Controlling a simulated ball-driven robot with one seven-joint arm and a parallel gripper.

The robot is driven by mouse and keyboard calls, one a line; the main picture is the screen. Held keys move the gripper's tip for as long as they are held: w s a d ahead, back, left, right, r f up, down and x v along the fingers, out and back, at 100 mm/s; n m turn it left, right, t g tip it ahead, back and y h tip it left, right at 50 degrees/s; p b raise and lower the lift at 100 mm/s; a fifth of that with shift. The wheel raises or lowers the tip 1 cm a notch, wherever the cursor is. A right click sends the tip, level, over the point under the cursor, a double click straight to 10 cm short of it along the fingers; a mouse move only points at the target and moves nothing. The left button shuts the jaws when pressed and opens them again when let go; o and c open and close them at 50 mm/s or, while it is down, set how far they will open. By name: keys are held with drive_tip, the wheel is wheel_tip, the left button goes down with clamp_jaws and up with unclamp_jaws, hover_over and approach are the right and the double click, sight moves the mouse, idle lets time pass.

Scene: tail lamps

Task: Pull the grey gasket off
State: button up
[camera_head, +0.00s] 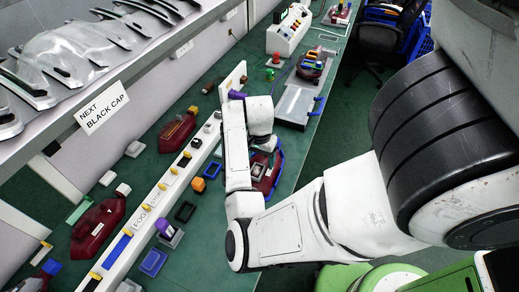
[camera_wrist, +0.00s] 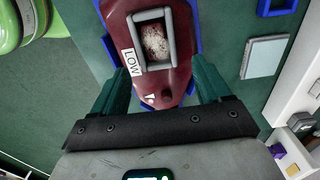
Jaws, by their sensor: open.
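The dark red tail lamp (camera_wrist: 177,62) lies in a blue cradle (camera_wrist: 106,47) in the wrist view. The grey gasket (camera_wrist: 171,39) is a rectangular frame around a pale speckled recess on the lamp's face. My gripper (camera_wrist: 160,80) is open, its two dark green fingers on either side of the lamp's narrower lower end, below the gasket in the picture. Nothing is between the fingers but the lamp under them; I cannot tell whether they touch it. In the head view the lamp (camera_head: 270,178) and gasket (camera_head: 258,172) show partly beside my arm, which hides the gripper.
A "LOW" label (camera_wrist: 132,62) sits left of the gasket. A pale block (camera_wrist: 265,57) lies right of the cradle. In the head view, a white rail (camera_head: 150,205) with yellow tabs runs along the green bench, with other red lamps (camera_head: 97,227) behind it. A shelf overhangs at upper left.

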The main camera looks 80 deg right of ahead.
drive_tip(key=shift+f, duration=0.85)
drive_tip(key=c, duration=1.3)
